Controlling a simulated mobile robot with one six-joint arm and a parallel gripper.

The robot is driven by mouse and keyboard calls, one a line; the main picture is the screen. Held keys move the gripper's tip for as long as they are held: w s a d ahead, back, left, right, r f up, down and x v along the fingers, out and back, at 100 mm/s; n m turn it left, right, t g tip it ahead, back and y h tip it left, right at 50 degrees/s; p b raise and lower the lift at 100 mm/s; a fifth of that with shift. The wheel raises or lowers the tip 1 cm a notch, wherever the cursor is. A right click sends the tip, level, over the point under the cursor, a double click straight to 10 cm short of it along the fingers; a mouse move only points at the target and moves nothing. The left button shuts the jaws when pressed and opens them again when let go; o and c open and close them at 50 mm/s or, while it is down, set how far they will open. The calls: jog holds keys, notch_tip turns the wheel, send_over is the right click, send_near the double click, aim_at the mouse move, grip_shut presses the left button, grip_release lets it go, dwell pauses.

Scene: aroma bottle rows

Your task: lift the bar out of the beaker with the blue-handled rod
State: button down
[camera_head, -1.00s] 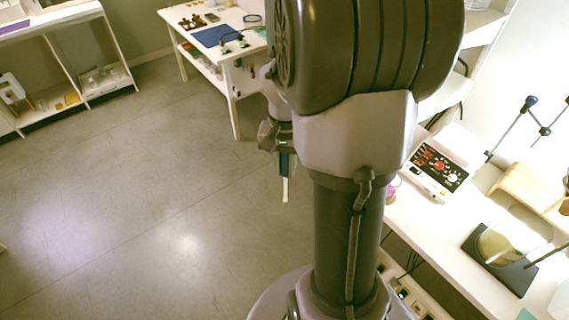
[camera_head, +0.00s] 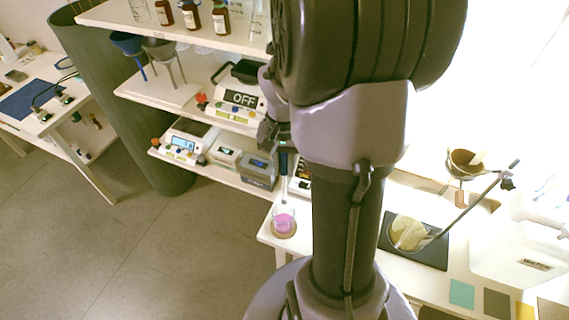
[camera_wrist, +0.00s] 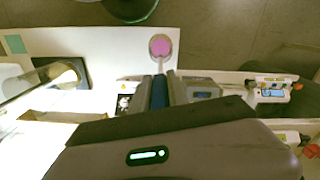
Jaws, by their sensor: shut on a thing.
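My gripper (camera_head: 283,138) is shut on the blue-handled rod (camera_head: 284,162), which hangs down with its pale shaft below the jaws. In the wrist view the blue handle (camera_wrist: 160,92) sits between the jaws and the shaft points toward the beaker. The glass beaker (camera_head: 284,220) holds pink liquid and stands on a round brown pad near the bench's left corner. It also shows in the wrist view (camera_wrist: 160,46). The rod's lower end lines up with the beaker's top; I cannot tell whether it is inside. I cannot make out the bar.
Shelves with instruments (camera_head: 243,100) and brown bottles (camera_head: 192,16) stand behind and left of my gripper. A larger beaker of yellowish liquid (camera_head: 408,233) stands on a dark plate (camera_head: 440,252) to the right, with a slanted metal rod near it. Floor is open at left.

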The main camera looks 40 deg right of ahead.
aim_at(284, 200)
jog(key=shift+s+a+f+b, duration=0.1)
jog(key=shift+a+f+b, duration=0.15)
jog(key=shift+f+b, duration=0.35)
notch_tip(284, 200, down, 11)
jog(key=b, duration=0.9)
jog(key=shift+d+f, duration=0.1)
jog(key=shift+f, duration=0.05)
jog(key=shift+r+p, duration=5.85)
jog(key=shift+r, duration=1.2)
jog(key=shift+f, duration=0.1)
